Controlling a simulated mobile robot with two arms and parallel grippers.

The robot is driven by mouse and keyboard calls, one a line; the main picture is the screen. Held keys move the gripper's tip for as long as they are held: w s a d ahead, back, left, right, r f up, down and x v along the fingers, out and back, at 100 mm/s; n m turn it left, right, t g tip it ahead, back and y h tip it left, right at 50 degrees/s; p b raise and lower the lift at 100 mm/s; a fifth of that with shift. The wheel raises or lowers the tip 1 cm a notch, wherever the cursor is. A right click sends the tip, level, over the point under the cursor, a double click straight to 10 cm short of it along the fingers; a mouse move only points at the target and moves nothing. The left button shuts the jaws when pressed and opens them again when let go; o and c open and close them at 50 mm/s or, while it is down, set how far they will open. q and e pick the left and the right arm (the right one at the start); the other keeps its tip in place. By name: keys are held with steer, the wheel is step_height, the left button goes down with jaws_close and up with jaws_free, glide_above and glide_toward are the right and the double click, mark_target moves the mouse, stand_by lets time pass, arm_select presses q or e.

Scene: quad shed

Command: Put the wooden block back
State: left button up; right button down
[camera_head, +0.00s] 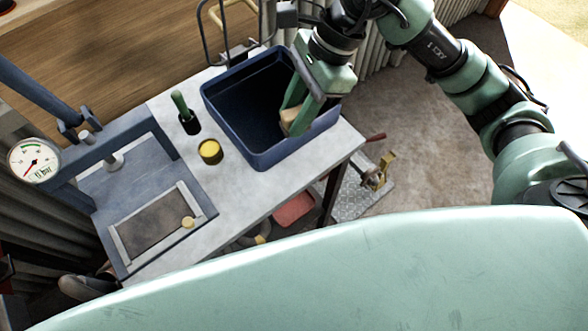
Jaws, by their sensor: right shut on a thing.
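The wooden block (287,117) is a small tan piece, partly hidden by the gripper. My right gripper (292,112) reaches down from the top and is shut on it. Block and fingers are at the right side of the dark blue bin (248,162), inside or just above its opening; I cannot tell how deep. Whether the block touches the bin is also unclear. My left gripper is not in view.
The bin stands on a grey table (290,176). Left of it are a green-handled tool (182,107) and a yellow-topped tin (210,151). A blue press (140,165) with a pressure gauge (34,160) fills the table's left side. A metal vise-like item (376,172) is at lower right.

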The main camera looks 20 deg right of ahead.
steer(key=shift+w+a+f+m+t, duration=0.15)
steer(key=shift+f+m+t, duration=0.15)
steer(key=shift+f+m, duration=0.45)
step_height(320, 180, down, 13)
steer(key=p, duration=0.3)
step_height(320, 180, down, 5)
steer(key=shift+r+p, duration=0.15)
steer(key=shift+p, duration=0.3)
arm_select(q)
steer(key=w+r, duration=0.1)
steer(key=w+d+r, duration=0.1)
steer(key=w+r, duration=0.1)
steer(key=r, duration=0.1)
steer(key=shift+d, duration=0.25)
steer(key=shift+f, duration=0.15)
arm_select(e)
steer(key=shift+f, duration=0.2)
steer(key=c, duration=1.5)
jaws_free()
steer(key=shift+f, duration=0.1)
steer(key=shift+o, duration=0.9)
